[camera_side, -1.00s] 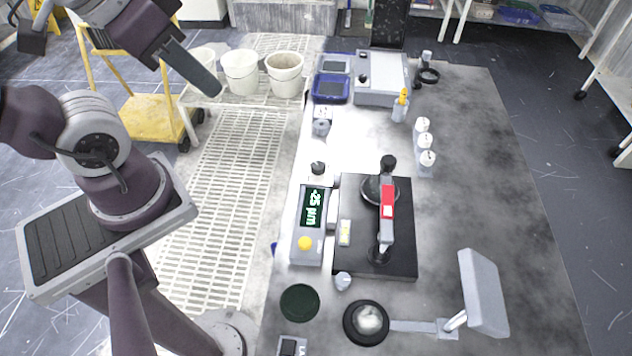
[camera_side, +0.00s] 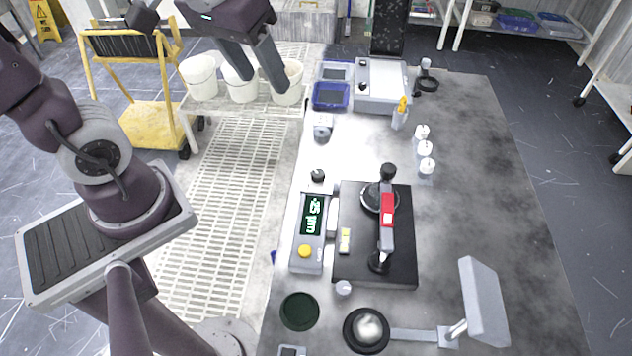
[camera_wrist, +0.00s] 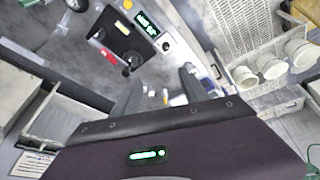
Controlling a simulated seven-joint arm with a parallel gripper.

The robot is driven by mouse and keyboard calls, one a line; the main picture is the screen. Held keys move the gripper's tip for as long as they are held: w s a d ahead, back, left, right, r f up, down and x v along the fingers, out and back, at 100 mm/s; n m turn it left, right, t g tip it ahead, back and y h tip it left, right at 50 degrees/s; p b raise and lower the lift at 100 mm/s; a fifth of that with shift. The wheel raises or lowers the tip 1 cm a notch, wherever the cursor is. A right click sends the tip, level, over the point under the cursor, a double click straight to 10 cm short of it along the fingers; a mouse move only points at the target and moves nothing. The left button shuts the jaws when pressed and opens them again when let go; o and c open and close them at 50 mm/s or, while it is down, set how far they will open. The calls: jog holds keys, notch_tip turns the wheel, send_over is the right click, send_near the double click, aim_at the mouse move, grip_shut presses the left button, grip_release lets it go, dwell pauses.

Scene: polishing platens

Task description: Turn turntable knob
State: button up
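My gripper (camera_side: 266,83) is open and empty, raised at the upper left above the white buckets in the side view. Its two fingers stand apart in the wrist view (camera_wrist: 161,75). I cannot tell which part is the turntable knob. A small black knob (camera_side: 317,176) stands at the upper end of the display box (camera_side: 308,255). Another dark knob (camera_side: 362,87) sits on the pale grey box (camera_side: 392,75) at the back. A small whitish knob (camera_side: 343,287) is by the black plate's front corner. My gripper is apart from all of them.
A gauge stand with a red part (camera_side: 387,208) rises from the black base plate (camera_side: 350,268). A blue tray (camera_side: 330,95) is at the back. White buckets (camera_side: 200,78) stand left of the bench.

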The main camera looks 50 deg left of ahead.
jog(key=w+a+f+n+g, duration=0.2)
jog(key=w+f+n, duration=0.2)
jog(key=w+f, duration=0.45)
jog(key=n+g, duration=0.2)
jog(key=n, duration=0.2)
send_over(318, 172)
notch_tip(318, 172, down, 17)
jog(key=shift+f, duration=0.15)
jog(key=shift+n, duration=0.3)
notch_tip(318, 172, down, 8)
grip_shut()
